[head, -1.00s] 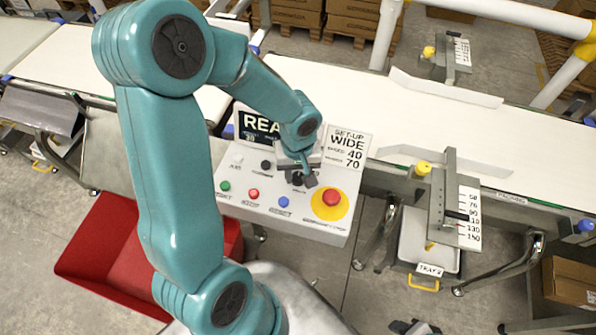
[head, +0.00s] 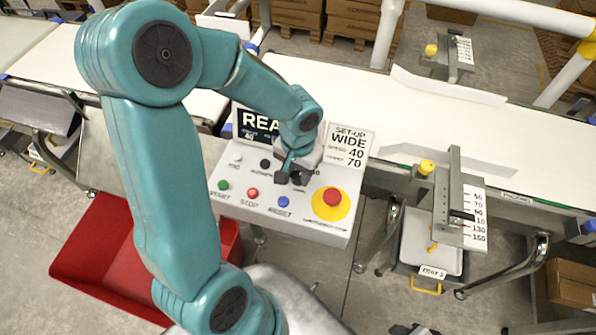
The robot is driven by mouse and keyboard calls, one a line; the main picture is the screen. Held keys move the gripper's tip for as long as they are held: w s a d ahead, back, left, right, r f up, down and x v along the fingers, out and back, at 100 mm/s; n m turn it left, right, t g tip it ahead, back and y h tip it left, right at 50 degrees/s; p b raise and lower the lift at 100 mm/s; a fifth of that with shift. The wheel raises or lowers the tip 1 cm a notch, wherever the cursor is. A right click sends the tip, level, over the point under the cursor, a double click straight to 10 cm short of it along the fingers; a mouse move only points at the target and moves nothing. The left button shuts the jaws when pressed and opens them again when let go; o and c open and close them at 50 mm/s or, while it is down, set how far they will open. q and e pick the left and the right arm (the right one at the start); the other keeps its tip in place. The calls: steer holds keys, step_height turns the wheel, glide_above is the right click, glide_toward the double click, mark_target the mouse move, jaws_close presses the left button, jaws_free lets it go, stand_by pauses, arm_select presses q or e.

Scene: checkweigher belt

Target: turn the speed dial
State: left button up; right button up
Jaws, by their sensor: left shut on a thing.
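The control panel (head: 309,225) stands in the middle, in front of the belt. My left gripper (head: 294,178) reaches down to its upper middle and is shut on the speed dial, which is mostly hidden by the fingers and wrist. The display (head: 252,125) behind it is partly covered by my arm; its large text starts "REA" and a small number looks like 40. A set-up card (head: 348,147) beside it reads WIDE, with 40 and 70 below. My right gripper is not in view.
The panel carries a black knob (head: 265,164), green (head: 223,185), red (head: 253,194) and blue (head: 284,202) buttons and a red stop button on yellow (head: 331,197). A guide scale (head: 462,215) stands right. A red bin (head: 105,255) lies left. The white belt (head: 370,105) is clear.

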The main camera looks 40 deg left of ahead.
mark_target(299, 176)
arm_select(q)
steer(key=shift+w+r+m, duration=0.1)
steer(key=shift+w+m, duration=0.05)
steer(key=shift+m, duration=0.75)
steer(key=o, duration=1)
steer(key=shift+o, duration=0.2)
step_height(299, 176, up, 16)
steer(key=shift+r, duration=0.15)
steer(key=shift+d, duration=0.1)
